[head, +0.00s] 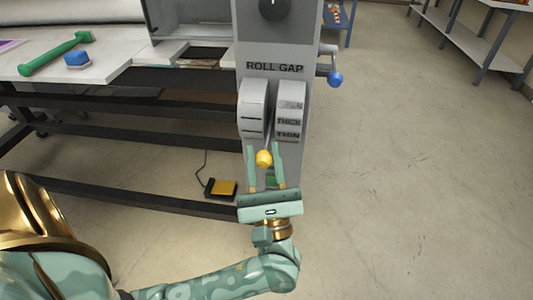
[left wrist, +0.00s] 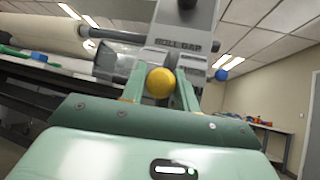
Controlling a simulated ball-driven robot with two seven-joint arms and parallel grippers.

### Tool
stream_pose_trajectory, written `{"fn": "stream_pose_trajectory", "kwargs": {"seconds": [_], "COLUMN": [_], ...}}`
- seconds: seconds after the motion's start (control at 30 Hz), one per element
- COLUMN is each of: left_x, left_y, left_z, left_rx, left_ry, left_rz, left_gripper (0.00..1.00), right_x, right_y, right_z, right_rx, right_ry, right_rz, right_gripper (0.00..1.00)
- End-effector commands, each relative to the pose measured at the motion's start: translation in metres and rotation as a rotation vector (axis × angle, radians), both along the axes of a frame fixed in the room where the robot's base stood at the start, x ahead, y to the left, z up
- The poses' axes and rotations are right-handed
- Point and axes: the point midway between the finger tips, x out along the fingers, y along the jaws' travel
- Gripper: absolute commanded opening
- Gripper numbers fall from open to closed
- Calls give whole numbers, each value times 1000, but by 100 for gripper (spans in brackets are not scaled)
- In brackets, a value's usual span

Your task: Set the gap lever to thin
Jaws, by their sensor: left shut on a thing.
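The gap lever is a thin rod ending in a yellow ball knob (head: 264,158), under the ROLL GAP label (head: 274,67). The rod comes out between two curved grey plates. The right plate (head: 290,110) reads OPEN, THICK and THIN from top to bottom. The knob hangs low, just below the THIN mark. My left gripper (head: 264,160) has its green fingers on both sides of the lever and is shut on it. In the left wrist view the knob (left wrist: 160,83) sits between the fingers (left wrist: 161,92). My right gripper is not in view.
A blue-knobbed crank (head: 336,79) sticks out on the machine's right side. A yellow pedal (head: 222,187) lies on the floor. The floor at right is clear.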

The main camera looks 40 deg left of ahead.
Motion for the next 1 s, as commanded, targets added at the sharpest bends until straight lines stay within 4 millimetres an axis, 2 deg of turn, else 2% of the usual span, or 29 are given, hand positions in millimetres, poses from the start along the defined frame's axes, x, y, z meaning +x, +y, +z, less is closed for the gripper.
{"fn": "stream_pose_trajectory", "kwargs": {"seconds": [0.4,0.43,0.5,0.8,1.0], "left_x": [0,0,0,-1,-14], "left_y": [0,0,0,-1,-18], "left_z": [-3,-3,-3,-3,-23], "left_rx": [-5,-5,-4,-3,-4], "left_ry": [6,6,6,4,7], "left_rz": [-1,-1,-1,0,-1], "left_gripper": [0,35,50,50,50], "right_x": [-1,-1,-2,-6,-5], "right_y": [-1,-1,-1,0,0], "right_z": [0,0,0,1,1], "right_rx": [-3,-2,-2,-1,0], "right_ry": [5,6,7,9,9], "right_rz": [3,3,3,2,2], "right_gripper": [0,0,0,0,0]}}
